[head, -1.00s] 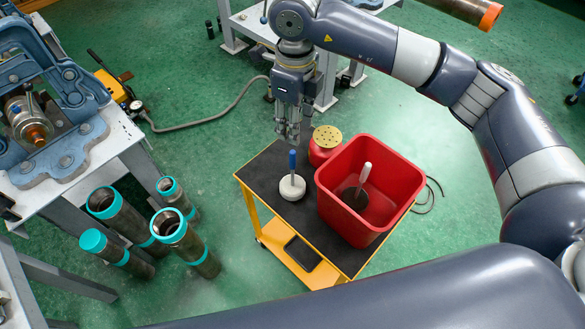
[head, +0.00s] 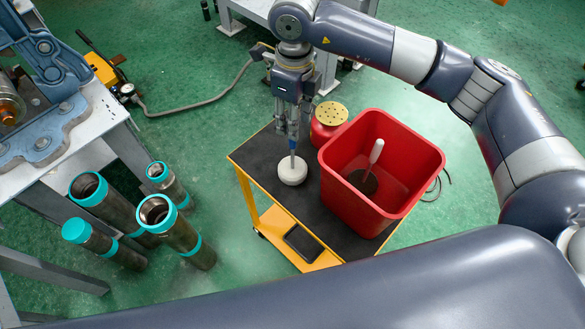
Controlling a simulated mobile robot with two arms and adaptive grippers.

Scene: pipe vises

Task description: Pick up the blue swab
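The blue swab, with a round white head (head: 292,171) and an upright blue handle, stands head down on the black top of a small yellow cart (head: 262,156). My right gripper (head: 292,136) points down directly over it, its fingers around the upper part of the handle. The fingers hide most of the blue handle, so I cannot tell whether they grip it or only flank it. The white head appears to rest on the cart top. My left gripper is not in view.
A red bucket (head: 334,196) holding a white-handled swab (head: 375,152) stands just right of the blue swab. A red can with a perforated brass lid (head: 331,113) is behind. A black tablet (head: 303,241) lies on the lower shelf. Several teal-ended pipes (head: 168,226) stand at left.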

